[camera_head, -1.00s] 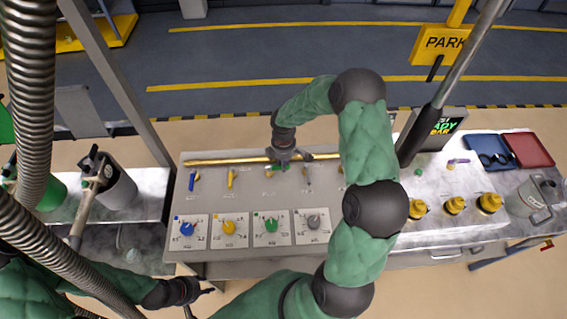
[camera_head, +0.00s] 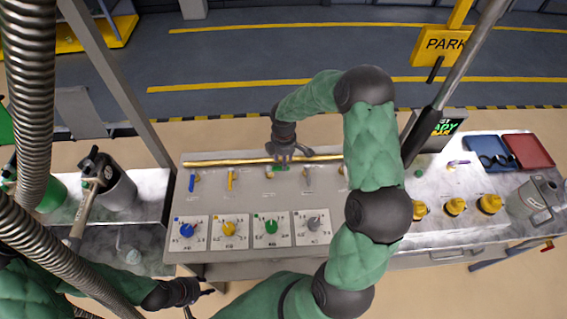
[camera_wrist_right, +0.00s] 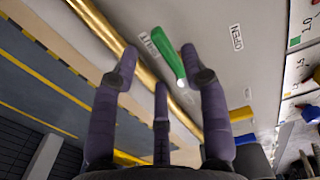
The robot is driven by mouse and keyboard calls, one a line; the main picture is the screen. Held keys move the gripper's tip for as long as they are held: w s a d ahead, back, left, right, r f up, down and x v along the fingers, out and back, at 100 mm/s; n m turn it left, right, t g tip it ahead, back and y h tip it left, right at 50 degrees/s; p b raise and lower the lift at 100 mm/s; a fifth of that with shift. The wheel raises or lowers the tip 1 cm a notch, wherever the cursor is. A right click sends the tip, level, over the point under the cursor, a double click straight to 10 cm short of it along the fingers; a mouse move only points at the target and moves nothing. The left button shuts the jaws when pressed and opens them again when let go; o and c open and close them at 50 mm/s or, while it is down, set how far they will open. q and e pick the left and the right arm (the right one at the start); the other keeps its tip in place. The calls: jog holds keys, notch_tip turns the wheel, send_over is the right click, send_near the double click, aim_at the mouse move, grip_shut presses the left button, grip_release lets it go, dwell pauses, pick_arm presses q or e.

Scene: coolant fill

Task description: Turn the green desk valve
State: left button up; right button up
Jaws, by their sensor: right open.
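The green valve (camera_head: 281,167) has a lever handle near the brass pipe at the desk's back. It is partly hidden under my right gripper in the head view. In the right wrist view the green lever (camera_wrist_right: 169,59) is clear, lying slantwise with a pale pivot at its lower end. My right gripper (camera_head: 291,160) hangs over it. Its fingers (camera_wrist_right: 165,82) are spread around the lever's lower end in the picture, with nothing gripped; contact cannot be told. My left gripper (camera_head: 197,298) is low at the left, off the desk's front, with fingers apart and empty.
A blue lever (camera_head: 193,182) and a yellow lever (camera_head: 231,180) stand left of the green one. The brass pipe (camera_head: 220,161) runs behind. Dials, including a green dial (camera_head: 270,227), line the front. Yellow fittings (camera_head: 455,206) and a blue tray (camera_head: 484,155) are at the right.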

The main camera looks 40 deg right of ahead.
jog(key=shift+r, duration=2.25)
jog(key=shift+s+a+f, duration=0.1)
